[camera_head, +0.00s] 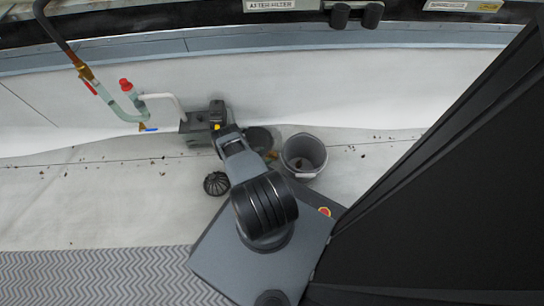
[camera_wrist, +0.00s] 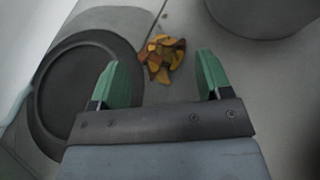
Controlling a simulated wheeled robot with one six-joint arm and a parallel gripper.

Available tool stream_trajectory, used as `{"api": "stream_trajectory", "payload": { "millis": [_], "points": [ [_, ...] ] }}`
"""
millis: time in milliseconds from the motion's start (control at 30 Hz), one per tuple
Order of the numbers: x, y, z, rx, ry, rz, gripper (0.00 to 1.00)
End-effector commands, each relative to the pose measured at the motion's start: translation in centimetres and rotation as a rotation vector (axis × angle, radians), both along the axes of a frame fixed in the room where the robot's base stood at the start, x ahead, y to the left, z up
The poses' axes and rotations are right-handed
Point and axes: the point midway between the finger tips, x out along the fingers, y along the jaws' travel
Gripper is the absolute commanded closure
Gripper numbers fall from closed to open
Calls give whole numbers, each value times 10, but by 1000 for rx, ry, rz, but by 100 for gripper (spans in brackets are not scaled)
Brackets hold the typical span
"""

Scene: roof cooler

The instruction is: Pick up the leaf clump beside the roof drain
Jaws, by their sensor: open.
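The leaf clump (camera_wrist: 163,57) is a small heap of yellow, orange and brown leaves on the pale roof. In the wrist view it lies ahead of my gripper (camera_wrist: 158,80), between the lines of its two green fingertips and nearer the left one. The fingers are apart with nothing between them. In the head view a bit of the clump (camera_head: 271,155) shows beside my arm, left of the bucket; my gripper itself is hidden there by my arm. The black domed strainer of the roof drain (camera_head: 216,184) appears to be the slotted piece left of my arm.
A grey bucket (camera_head: 304,156) stands right of the clump, with its rounded side (camera_wrist: 262,15) at the wrist view's top right. A dark round disc (camera_wrist: 92,88) lies left of my gripper. Pipes with a red-handled valve (camera_head: 126,86) stand at left. Scattered debris dots the roof.

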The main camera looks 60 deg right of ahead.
Motion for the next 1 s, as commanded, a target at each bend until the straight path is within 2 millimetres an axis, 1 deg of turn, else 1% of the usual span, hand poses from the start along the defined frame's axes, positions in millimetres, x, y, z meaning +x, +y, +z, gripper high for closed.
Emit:
{"api": "stream_trajectory", "payload": {
  "millis": [67,200,400,533,733,767,1000],
  "points": [
    [-2,-4,-3,0,0,-2,29],
    [-10,-19,-13,1,-1,-4,29],
    [-19,-38,-20,0,0,-2,29],
    [-21,-43,-21,0,0,0,29],
    [-21,-43,-20,0,0,0,29],
    [-21,-43,-20,0,0,0,30],
    [-21,-43,-20,0,0,0,53]
  ]
}}
